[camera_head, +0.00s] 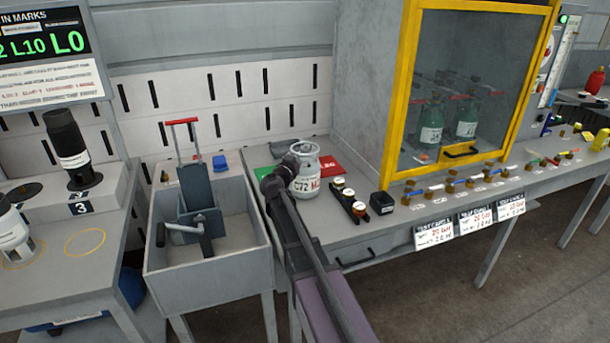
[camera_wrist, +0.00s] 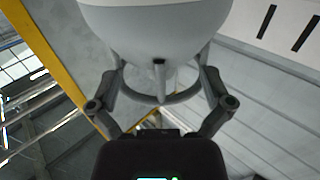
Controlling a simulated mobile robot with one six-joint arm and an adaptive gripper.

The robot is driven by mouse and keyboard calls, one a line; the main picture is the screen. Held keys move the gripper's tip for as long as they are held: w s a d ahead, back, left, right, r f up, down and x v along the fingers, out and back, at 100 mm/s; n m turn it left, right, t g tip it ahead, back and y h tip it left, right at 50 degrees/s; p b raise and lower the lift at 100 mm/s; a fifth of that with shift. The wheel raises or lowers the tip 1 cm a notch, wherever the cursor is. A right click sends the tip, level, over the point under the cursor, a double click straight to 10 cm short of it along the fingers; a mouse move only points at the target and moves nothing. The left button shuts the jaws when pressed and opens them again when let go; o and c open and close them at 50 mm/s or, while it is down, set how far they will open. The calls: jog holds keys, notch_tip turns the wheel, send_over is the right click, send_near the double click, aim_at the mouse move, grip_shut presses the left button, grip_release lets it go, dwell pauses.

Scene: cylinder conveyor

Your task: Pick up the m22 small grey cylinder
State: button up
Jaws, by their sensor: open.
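A small light-grey cylinder (camera_head: 305,184) with a collar on top stands on the grey bench in the head view. Its label shows "C72" and a red mark starting with "M"; the rest is hard to read. In the wrist view, the cylinder's pale rounded body (camera_wrist: 155,22) and collar ring fill the top middle. My gripper (camera_head: 281,174) is at the cylinder's left side in the head view and hides part of it. In the wrist view, my gripper's fingers (camera_wrist: 160,62) are spread on either side of the cylinder. Whether they touch it cannot be told.
A green mat (camera_head: 263,172) and a red mat (camera_head: 331,166) lie by the cylinder. A dark rack with brass-topped pieces (camera_head: 347,198) stands just right. A grey bin (camera_head: 165,250) is at left, and a yellow-framed cabinet (camera_head: 397,95) with green cylinders is at right.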

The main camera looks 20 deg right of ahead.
jog(key=shift+x, duration=1.2)
jog(key=shift+c, duration=0.2)
jog(key=shift+s+r, duration=0.15)
jog(key=c, duration=1.3)
